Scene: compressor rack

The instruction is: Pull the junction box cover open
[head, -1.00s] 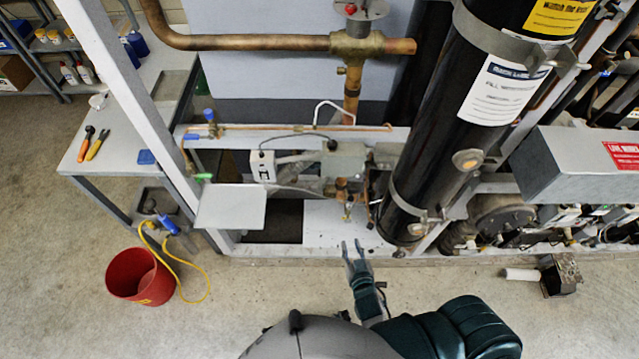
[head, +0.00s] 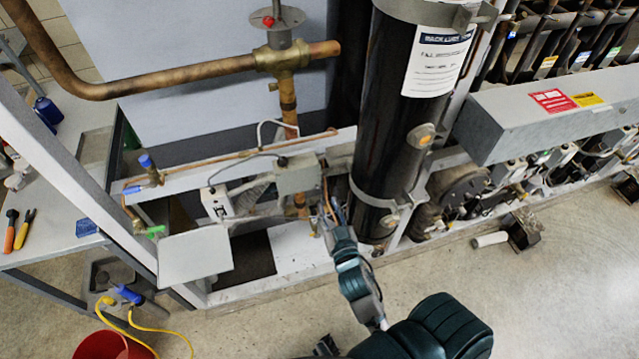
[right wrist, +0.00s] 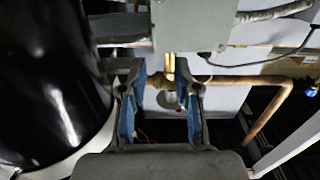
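A small grey box (head: 297,175), which looks like the junction box, sits on the rack's pipework left of the black cylinder. It also shows at the top of the right wrist view (right wrist: 190,25). I cannot make out a separate cover edge or handle on it. My right gripper (head: 333,210) is just below and right of this box, near the cylinder's foot. In the right wrist view my right gripper (right wrist: 165,88) has its blue-padded fingers apart, with brass pipework behind the gap. Nothing is held. My left gripper is out of view.
The black cylinder (head: 385,120) stands close right of my right gripper. A white switch box (head: 217,203) and a flat grey plate (head: 195,255) are to the left. Copper pipes (head: 160,75) run above. Open floor lies in front, with a red bucket (head: 112,347) at lower left.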

